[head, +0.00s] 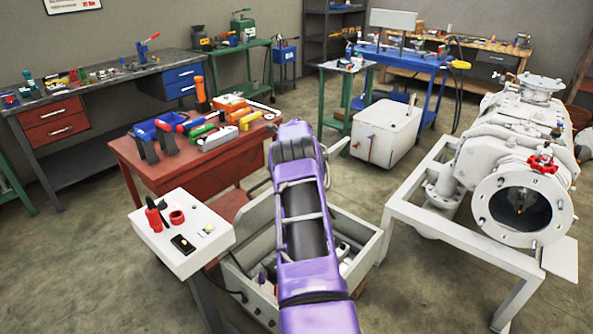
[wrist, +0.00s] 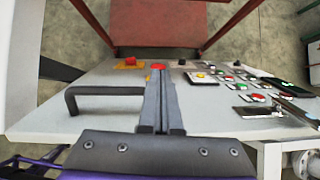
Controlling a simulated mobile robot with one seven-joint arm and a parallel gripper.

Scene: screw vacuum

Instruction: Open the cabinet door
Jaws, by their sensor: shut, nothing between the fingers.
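In the wrist view a light grey panel carries a black bar handle (wrist: 105,91) at its left and buttons at its right; I take this panel (wrist: 110,120) to be the cabinet door. My gripper (wrist: 158,72) is shut and empty, its fingers together over the panel, just right of the handle. The fingers hide the handle's right end, so I cannot tell whether they touch it. In the head view a white box-like cabinet (head: 247,288) stands behind my purple arm, with parts visible inside. My gripper's fingers are hidden there.
A red table (head: 190,165) with tools stands behind the cabinet. A small white control stand (head: 165,250) is at the left. A large pale vacuum machine (head: 500,135) on a white frame (head: 455,232) stands at the right. Bare floor (head: 90,265) lies at the left front.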

